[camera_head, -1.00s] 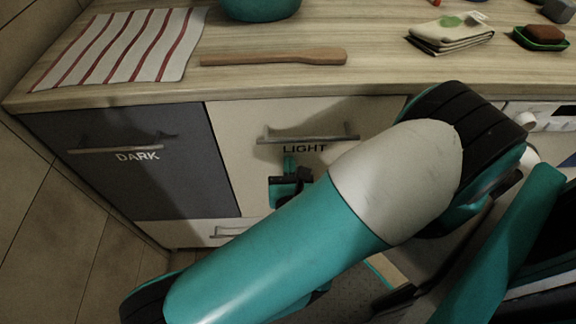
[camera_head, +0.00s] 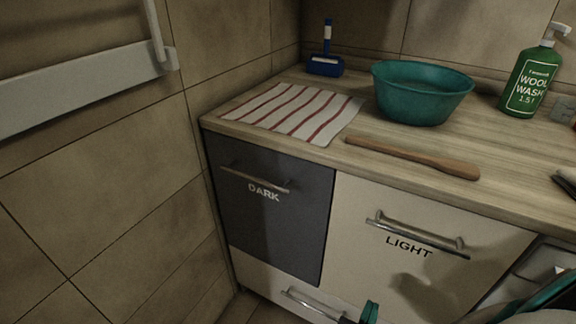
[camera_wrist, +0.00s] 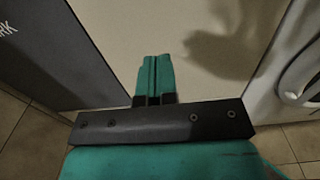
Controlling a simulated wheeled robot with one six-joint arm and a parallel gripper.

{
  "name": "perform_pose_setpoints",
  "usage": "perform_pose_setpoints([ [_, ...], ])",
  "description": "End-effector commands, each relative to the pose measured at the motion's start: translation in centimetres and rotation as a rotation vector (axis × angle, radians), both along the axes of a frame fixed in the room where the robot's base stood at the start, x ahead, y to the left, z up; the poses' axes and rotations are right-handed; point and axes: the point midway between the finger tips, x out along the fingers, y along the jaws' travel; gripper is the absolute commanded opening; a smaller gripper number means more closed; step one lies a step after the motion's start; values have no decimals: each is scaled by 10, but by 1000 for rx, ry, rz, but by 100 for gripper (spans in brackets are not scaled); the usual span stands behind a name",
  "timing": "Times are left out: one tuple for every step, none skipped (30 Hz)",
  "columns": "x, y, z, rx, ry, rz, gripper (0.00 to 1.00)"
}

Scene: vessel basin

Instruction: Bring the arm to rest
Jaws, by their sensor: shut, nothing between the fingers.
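My gripper (camera_wrist: 154,77) is shut and empty in the wrist view, its two teal fingers pressed together. It points at the pale front of the light cabinet (camera_wrist: 180,35), and I cannot tell the exact gap. In the head view my gripper's tip (camera_head: 369,312) just shows at the bottom edge, in front of the cabinets and below the LIGHT handle (camera_head: 415,238). Most of my arm is out of the head view.
The dark cabinet (camera_head: 265,225) stands left of the light one. On the counter are a striped cloth (camera_head: 293,111), a wooden paddle (camera_head: 412,157), a teal basin (camera_head: 420,100), a blue brush (camera_head: 325,62) and a green wool wash bottle (camera_head: 530,80). A tiled wall closes the left side.

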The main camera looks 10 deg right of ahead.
Motion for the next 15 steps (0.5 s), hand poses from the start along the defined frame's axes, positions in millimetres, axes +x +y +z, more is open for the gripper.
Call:
perform_pose_setpoints([
  [0, 0, 1, 5, 1, -4, 0],
  [0, 1, 1, 12, 3, -13, 0],
  [-1, 1, 3, 29, 8, -33, 0],
  [-2, 1, 5, 49, 14, -58, 0],
  [-4, 2, 8, 75, 21, -90, 0],
  [-6, 3, 12, 119, 33, -144, 0],
  [-8, 5, 16, 159, 43, -192, 0],
  [-10, 7, 20, 205, 55, -247, 0],
  [-13, 10, 27, 272, 69, -327, 0],
  [-15, 12, 32, 324, 80, -390, 0],
  [-17, 15, 38, 378, 92, -454, 0],
  [-20, 20, 46, 451, 105, -537, 0],
  [-21, 24, 53, 506, 114, -598, 0],
  [-22, 28, 61, 559, 124, -656, 0],
  [-23, 34, 71, 632, 134, -733, 0],
])
